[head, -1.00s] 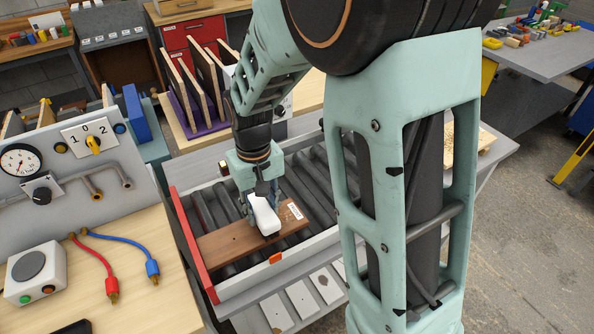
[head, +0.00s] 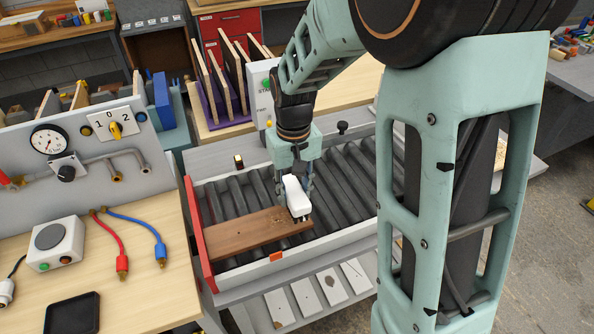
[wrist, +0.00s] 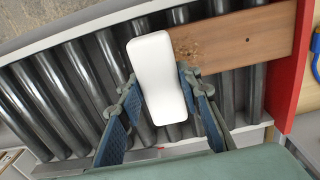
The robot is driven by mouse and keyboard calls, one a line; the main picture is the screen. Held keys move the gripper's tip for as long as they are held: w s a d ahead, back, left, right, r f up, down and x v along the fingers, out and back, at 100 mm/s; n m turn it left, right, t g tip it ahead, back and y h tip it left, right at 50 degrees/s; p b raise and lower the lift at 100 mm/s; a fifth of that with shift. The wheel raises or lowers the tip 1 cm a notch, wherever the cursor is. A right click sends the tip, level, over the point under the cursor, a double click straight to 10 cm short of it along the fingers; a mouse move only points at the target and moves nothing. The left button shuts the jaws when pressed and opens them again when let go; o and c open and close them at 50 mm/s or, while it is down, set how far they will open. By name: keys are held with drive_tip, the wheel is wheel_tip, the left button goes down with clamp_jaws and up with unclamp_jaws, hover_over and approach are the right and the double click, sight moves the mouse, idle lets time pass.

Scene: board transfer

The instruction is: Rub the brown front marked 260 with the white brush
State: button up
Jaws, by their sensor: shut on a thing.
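The brown front (head: 240,234) lies flat across the rollers, its left end near the red side rail. It also shows in the wrist view (wrist: 240,36). Small dark specks are on it beside the brush. No 260 marking is readable now; the right end is partly covered by the brush and gripper. My gripper (head: 294,187) is shut on the white brush (head: 296,194), with a blue-padded finger on either side of it. In the wrist view the brush (wrist: 158,75) overlaps the front's end. I cannot tell whether it touches the wood.
The roller conveyor (head: 345,180) has bare rollers right of the front. The red rail (head: 199,240) bounds its left end. Upright boards in a purple rack (head: 220,105) stand behind. A bench with a gauge panel (head: 75,150) and red and blue leads is at left.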

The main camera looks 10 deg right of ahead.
drive_tip(key=shift+w+r+p, duration=0.1)
drive_tip(key=shift+r+p, duration=1.55)
drive_tip(key=shift+r, duration=0.95)
